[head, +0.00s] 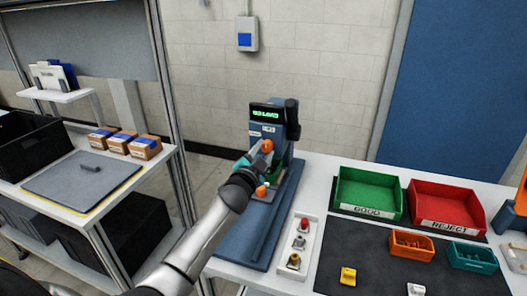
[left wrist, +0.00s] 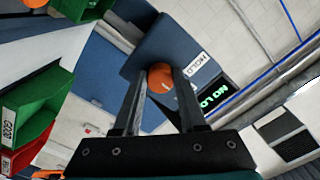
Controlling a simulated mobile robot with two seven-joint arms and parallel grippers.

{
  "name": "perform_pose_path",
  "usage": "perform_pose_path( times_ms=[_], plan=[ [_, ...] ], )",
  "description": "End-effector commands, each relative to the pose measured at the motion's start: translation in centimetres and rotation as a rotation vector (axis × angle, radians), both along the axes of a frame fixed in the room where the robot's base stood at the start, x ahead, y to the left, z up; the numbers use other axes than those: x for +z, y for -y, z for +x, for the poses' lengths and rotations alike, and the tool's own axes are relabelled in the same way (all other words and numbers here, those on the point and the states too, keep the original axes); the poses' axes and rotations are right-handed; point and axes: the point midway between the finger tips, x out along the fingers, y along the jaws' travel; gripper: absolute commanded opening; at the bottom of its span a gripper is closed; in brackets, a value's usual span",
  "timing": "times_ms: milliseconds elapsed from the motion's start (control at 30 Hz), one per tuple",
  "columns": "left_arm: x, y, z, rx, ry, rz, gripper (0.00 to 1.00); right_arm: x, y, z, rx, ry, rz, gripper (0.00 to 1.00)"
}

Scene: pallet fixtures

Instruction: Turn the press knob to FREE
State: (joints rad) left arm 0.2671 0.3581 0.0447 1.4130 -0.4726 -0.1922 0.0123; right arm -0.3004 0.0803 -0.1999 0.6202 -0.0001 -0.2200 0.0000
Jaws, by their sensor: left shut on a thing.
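The blue press (head: 292,118) stands at the back of the white bench, with a lit green display (head: 266,114). In the left wrist view the display (left wrist: 215,97) reads "NO LO", its end cut off. The orange round knob (left wrist: 160,77) sits on the blue press head, beside a label reading "HOLD" (left wrist: 201,67). My left gripper (left wrist: 161,84) is shut on the knob, one finger on each side. In the head view the left gripper (head: 257,156) is at the press front, partly covering it. I see no "FREE" mark. My right gripper is not in view.
A green GOOD bin (head: 367,209) and a red REJECT bin (head: 446,221) stand right of the press. A white holder (head: 299,242) with several small parts stands nearer. Small orange and teal trays lie on the dark mat (head: 380,267). A shelf unit stands at left.

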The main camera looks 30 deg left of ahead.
Motion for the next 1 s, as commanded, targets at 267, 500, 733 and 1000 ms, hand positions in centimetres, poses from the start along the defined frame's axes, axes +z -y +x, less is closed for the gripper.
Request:
perform_pose_path(
  times_ms=[267,500,733,1000],
  plan=[
    [-0.09,0.00,-0.02,0.000,-0.006,0.017,0.00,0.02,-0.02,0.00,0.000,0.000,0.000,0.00],
    [-0.08,-0.01,-0.02,0.000,-0.006,0.017,0.43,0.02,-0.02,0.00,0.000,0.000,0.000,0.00],
    [-0.05,-0.02,-0.01,0.000,-0.005,0.015,0.69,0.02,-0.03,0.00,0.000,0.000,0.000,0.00],
    [-0.02,-0.01,-0.05,0.000,-0.004,0.015,0.71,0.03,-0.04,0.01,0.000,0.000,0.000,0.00]
  ],
)
